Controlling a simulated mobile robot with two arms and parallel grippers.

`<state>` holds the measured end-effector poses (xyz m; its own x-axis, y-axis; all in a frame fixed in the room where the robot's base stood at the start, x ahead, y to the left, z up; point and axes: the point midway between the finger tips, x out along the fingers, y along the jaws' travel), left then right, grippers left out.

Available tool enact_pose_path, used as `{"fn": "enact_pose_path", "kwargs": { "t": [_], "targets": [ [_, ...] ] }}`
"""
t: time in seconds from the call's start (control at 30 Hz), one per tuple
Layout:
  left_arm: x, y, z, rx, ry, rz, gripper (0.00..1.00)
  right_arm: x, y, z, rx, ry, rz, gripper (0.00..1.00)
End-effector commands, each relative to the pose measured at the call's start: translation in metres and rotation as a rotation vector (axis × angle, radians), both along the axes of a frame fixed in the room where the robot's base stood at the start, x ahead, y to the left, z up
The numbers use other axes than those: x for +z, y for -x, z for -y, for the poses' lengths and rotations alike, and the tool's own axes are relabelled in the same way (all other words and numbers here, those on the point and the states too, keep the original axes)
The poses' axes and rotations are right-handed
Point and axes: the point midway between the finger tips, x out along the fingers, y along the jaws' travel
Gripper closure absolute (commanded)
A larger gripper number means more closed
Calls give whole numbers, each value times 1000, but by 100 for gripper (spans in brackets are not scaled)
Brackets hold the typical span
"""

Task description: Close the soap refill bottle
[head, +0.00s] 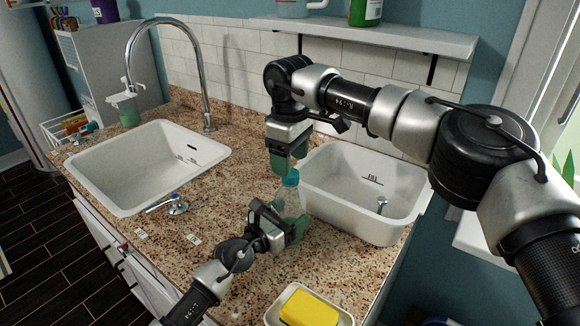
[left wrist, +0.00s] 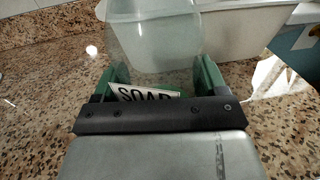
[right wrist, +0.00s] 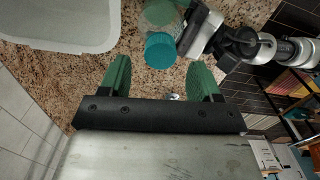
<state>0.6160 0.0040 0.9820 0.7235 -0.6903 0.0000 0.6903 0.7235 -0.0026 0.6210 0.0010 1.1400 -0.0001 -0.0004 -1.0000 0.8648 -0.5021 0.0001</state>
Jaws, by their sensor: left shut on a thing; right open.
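The soap refill bottle (head: 289,205), clear and pale green, stands on the granite counter with a teal cap (head: 291,178) at its top. My left gripper (head: 283,228) is shut around its lower body. In the left wrist view the bottle (left wrist: 152,38) is between the fingers, with a "SOAP" label (left wrist: 146,93) low down. My right gripper (head: 286,161) is open and empty, pointing down just above the cap. In the right wrist view the cap (right wrist: 162,50) lies beyond the fingertips, apart from them. How tightly the cap sits cannot be told.
A white basin (head: 400,222) is close to the bottle's right. A white sink (head: 115,180) with a tall faucet is at the left. A small blue-and-white item (head: 178,206) lies on the counter. A yellow sponge (head: 309,308) sits in a dish in front. A shelf (head: 400,38) hangs behind.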

Motion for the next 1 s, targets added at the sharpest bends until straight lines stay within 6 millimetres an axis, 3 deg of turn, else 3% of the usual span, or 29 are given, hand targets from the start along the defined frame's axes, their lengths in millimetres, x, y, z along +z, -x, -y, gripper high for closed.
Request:
{"fn": "enact_pose_path", "kwargs": {
  "t": [0.13, 0.43, 0.57, 0.77, 1.0],
  "targets": [
    [-1, 0, 0, -1, -1, -2, 93, 14, 0, 0, 0, 0, 0, 37],
    [-1, 0, 0, -1, -1, -2, 93, 14, 0, 0, 7, 1, -1, 41],
    [-1, 0, 0, 0, -1, -2, 93, 15, 0, 0, 87, -1, -1, 41],
    [-1, 0, 0, 0, -1, -2, 93, 18, 0, 0, 434, 0, -2, 41],
    [-1, 0, 0, 0, 0, -1, 93, 23, 0, -1, 971, 0, 0, 41]
  ]
}}
